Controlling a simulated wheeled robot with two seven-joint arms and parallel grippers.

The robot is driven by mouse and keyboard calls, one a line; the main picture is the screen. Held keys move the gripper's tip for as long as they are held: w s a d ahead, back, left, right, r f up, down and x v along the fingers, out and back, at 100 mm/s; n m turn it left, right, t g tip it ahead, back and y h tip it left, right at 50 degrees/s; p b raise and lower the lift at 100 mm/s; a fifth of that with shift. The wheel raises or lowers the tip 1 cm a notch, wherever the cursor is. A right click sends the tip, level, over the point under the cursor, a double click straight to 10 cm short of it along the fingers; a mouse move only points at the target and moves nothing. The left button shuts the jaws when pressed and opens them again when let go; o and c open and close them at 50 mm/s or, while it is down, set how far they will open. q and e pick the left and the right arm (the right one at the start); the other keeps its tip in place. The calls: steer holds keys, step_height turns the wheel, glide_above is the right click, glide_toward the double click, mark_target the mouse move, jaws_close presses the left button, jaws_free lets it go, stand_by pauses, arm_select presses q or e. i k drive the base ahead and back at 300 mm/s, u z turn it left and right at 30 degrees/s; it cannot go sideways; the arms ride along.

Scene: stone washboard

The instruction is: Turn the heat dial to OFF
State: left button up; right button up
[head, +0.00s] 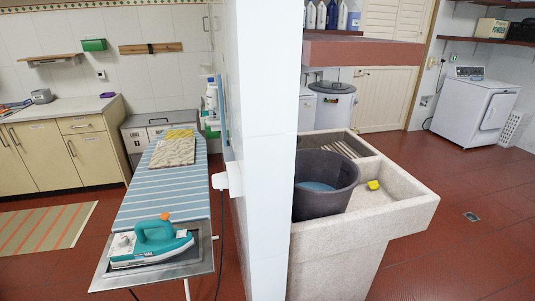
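A teal and white iron (150,243) rests on the grey metal plate (105,283) at the near end of the ironing board (160,204). Its pointed end is toward the right. A small orange part (165,216) shows at the top of its handle, and a small pale round part shows at its left end. Lettering on its side seems to read MAX. I cannot tell which part is the heat dial or where it is set. Neither of my grippers is in view.
A white tiled wall (262,140) stands close to the board's right side, with a white socket (225,181) and a dark cord. Right of it is a stone sink (400,205) holding a dark tub (323,185). Folded cloth (173,152) lies on the board's far end.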

mark_target(122, 241)
steer(key=z, duration=0.8)
steer(key=k, duration=0.55)
steer(key=u, duration=0.8)
